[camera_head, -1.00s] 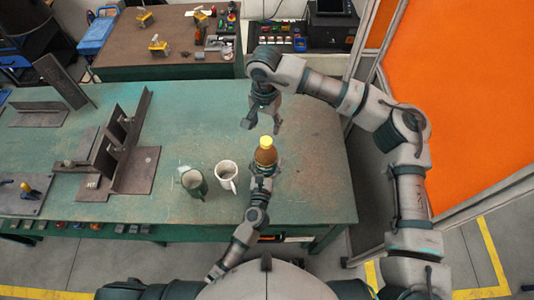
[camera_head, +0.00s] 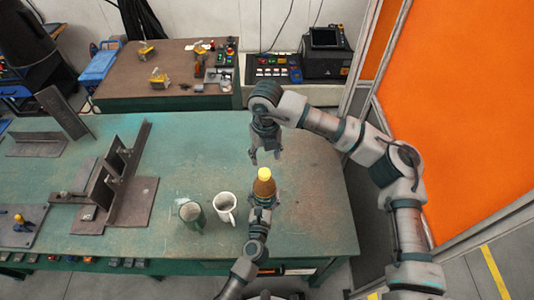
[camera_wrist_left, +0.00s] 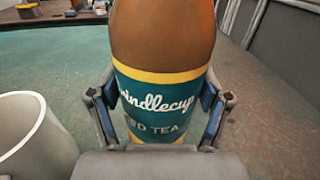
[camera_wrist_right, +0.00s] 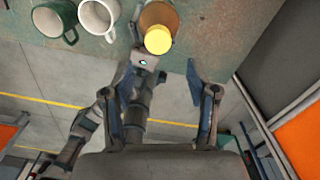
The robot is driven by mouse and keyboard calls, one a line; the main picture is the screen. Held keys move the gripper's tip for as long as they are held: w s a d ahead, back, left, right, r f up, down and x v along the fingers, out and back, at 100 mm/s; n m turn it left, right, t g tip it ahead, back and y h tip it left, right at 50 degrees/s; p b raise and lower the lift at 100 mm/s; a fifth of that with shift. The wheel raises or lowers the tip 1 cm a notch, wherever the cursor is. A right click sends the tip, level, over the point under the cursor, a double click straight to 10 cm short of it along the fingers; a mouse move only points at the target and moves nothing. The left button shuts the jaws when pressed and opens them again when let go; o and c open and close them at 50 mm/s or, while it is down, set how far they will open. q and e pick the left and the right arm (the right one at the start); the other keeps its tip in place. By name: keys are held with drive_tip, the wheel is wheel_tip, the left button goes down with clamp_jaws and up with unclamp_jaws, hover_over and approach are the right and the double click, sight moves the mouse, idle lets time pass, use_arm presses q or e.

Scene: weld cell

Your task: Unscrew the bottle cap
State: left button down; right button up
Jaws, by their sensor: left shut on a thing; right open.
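A brown iced tea bottle (camera_head: 264,188) with a yellow cap (camera_head: 264,174) stands upright at the front right of the green table. My left gripper (camera_wrist_left: 160,112) is shut around the bottle's teal label in the left wrist view. My right gripper (camera_head: 266,160) is open and empty, pointing down behind and above the bottle. In the right wrist view the yellow cap (camera_wrist_right: 158,40) lies beyond my open right fingers (camera_wrist_right: 160,95), apart from them. The cap sits on the bottle; its underside and the bottle's neck are hidden there.
A white mug (camera_head: 225,208) and a dark green mug (camera_head: 192,216) stand just left of the bottle. Steel angle pieces (camera_head: 115,190) fill the table's left part. An orange screen (camera_head: 460,110) stands to the right.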

sight(267, 172)
use_arm(q)
drive_tip(key=shift+a+f, duration=0.1)
use_arm(e)
drive_tip(key=m, duration=1.2)
drive_tip(key=shift+d+m, duration=0.15)
drive_tip(key=shift+m, duration=0.15)
drive_tip(key=m, duration=0.3)
drive_tip(key=shift+m, duration=0.4)
drive_tip(key=shift+f+m, duration=0.3)
drive_tip(key=shift+f, duration=0.3)
wheel_tip(267, 172, down, 7)
drive_tip(key=shift+r, duration=0.1)
